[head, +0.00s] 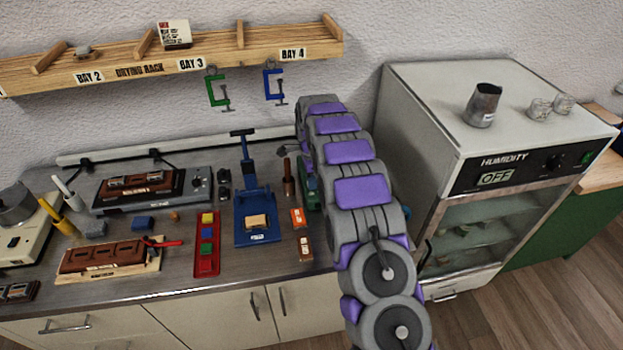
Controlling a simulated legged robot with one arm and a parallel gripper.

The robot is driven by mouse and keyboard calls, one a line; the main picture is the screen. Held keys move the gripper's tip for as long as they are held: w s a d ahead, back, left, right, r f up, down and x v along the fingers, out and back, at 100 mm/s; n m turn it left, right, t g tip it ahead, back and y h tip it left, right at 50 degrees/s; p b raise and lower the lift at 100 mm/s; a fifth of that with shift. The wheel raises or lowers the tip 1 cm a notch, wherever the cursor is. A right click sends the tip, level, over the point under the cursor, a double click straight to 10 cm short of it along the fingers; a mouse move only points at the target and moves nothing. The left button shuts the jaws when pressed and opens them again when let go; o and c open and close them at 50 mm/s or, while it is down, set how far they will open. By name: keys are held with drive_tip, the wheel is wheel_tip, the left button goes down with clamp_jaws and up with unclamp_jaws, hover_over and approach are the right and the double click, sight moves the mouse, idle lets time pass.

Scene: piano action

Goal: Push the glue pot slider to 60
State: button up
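A cream appliance with a grey metal pot on top (14,212), which looks like the glue pot, stands at the far left of the bench and is cut off by the picture's left edge. A small dark mark shows on its front, but I cannot make out the slider or any scale reading. My arm rises from the bottom right across the bench. I cannot make out my gripper's fingers; the arm's far end is well to the right of the pot.
The bench (130,292) holds a wooden block (100,256), a red tray (207,262), a blue press (256,222) and a grey machine (150,190). A drying rack (130,70) hangs above. A humidity cabinet (425,105) stands at right.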

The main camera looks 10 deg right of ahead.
clamp_jaws()
drive_tip(key=d+p, duration=0.1)
drive_tip(key=d, duration=0.1)
drive_tip(key=d+p, duration=0.1)
drive_tip(key=d, duration=0.2)
drive_tip(key=shift+w+d+r, duration=0.1)
drive_tip(key=shift+d+r, duration=0.05)
drive_tip(key=shift+r, duration=0.05)
drive_tip(key=shift+d+f, duration=0.1)
drive_tip(key=shift+d, duration=0.35)
drive_tip(key=o, duration=0.6)
unclamp_jaws()
drive_tip(key=shift+a, duration=0.15)
drive_tip(key=shift+p, duration=0.3)
